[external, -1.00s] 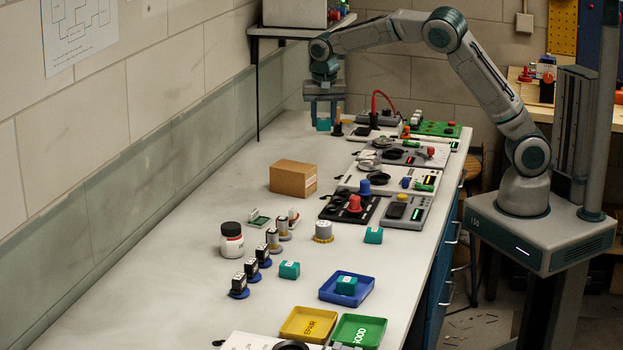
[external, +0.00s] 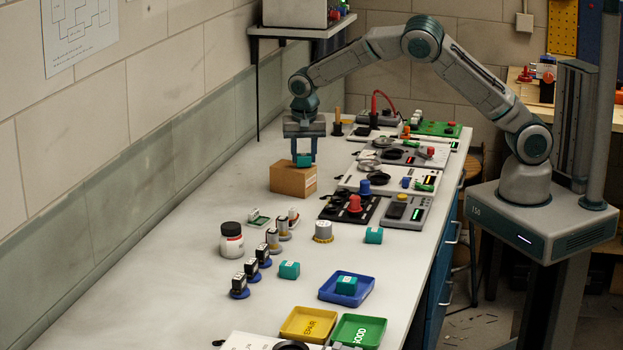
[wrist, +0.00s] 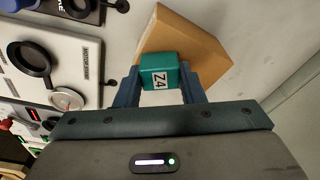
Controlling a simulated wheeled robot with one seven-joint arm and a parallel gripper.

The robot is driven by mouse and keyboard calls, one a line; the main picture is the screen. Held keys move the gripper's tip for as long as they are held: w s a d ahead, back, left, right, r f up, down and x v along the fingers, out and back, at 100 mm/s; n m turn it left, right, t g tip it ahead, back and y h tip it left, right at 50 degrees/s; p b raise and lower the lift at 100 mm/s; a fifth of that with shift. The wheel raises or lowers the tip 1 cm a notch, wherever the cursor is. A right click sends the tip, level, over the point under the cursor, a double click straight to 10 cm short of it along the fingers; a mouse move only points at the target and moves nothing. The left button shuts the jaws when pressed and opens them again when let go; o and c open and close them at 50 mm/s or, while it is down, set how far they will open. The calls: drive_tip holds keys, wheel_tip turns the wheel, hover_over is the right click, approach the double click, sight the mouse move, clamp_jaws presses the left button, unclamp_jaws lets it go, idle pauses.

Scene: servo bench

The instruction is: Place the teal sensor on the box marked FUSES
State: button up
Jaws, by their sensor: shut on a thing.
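My gripper (external: 304,159) is shut on a teal sensor (external: 304,160). In the wrist view the sensor (wrist: 161,76) sits between the two fingers and its label reads Z4. The brown cardboard box (external: 292,181) is directly below the gripper in the external view, and it also shows behind the sensor in the wrist view (wrist: 190,36). The sensor is at the box's top; I cannot tell whether it touches it. No FUSES marking is readable on the box from here.
Other teal blocks stand on the bench (external: 289,270) (external: 373,235), and one lies in a blue tray (external: 330,296). Device panels (external: 388,180) line the right side. A white jar (external: 231,244) and several small dark-topped parts stand nearer the camera. The bench left of the box is clear.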

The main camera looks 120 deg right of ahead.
drive_tip(key=shift+f, duration=0.1)
drive_tip(key=shift+f, duration=0.15)
drive_tip(key=o, duration=1)
drive_tip(key=shift+c, duration=0.2)
drive_tip(key=shift+r, duration=0.2)
